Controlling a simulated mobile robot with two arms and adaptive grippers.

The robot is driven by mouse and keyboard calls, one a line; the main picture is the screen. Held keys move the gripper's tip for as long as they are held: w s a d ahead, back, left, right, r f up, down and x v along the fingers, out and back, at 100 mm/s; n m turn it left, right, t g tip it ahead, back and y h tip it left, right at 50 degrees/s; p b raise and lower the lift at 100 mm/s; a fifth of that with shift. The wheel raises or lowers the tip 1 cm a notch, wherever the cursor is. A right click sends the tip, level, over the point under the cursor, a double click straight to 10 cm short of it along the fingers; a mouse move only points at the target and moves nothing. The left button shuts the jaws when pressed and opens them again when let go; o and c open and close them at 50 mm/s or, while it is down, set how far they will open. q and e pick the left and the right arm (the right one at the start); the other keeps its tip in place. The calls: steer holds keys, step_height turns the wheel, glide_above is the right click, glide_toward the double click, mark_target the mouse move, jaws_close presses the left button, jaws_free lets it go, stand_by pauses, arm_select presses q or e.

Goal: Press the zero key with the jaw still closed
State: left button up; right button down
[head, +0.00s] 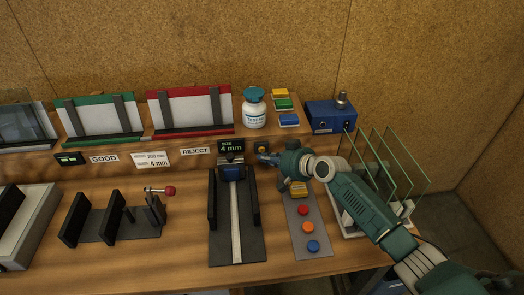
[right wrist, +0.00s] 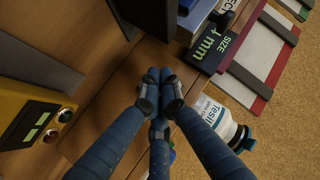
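The gauge (head: 251,247) lies on the bench, a dark base with a pale scale strip. Its blue jaw (head: 232,173) sits at the far end of the strip, apparently closed. A display (head: 231,147) behind it reads "SIZE 4 mm"; it also shows in the right wrist view (right wrist: 222,42). A small dark key with a yellow-orange face (head: 262,146) is right of the display, probably the zero key. My right gripper (head: 263,158) is just below and in front of this key; contact cannot be told. Its fingers (right wrist: 158,82) are together and empty. My left gripper is not in view.
A white bottle (head: 254,112), coloured blocks (head: 283,104) and a blue box (head: 331,115) stand on the shelf. Upright glass panes (head: 408,165) are close to my right arm. A button panel (head: 296,217) lies below it. A yellow box (right wrist: 30,108) shows in the wrist view.

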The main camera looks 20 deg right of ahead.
stand_by(0.7)
steer(key=shift+w+b, duration=0.4)
steer(key=shift+w+d+b, duration=0.15)
steer(key=shift+w+b, duration=0.2)
steer(key=shift+b, duration=0.05)
stand_by(0.4)
steer(key=shift+r, duration=0.1)
steer(key=shift+s+p, duration=0.35)
steer(key=shift+p, duration=0.2)
steer(key=shift+s, duration=0.4)
